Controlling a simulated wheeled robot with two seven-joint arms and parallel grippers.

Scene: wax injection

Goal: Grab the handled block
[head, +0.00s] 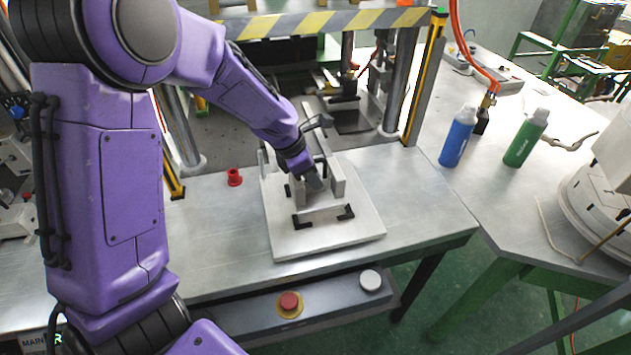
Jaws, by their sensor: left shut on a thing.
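A light grey block assembly with dark handles (337,186) stands on a pale square plate (330,238) on the metal worktable. Black handle-like brackets (302,221) show at its front. My left gripper (314,186) reaches down into the middle of the assembly and is shut on part of the handled block. The fingers and the exact spot they hold are mostly hidden by the wrist and the block walls. My right gripper is not in view.
A red knob-like part (234,177) lies left of the plate. A blue bottle (458,136) and a green bottle (525,138) stand on the right table. Press columns (400,80) rise behind the plate. A red button (289,302) sits below the table's front edge.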

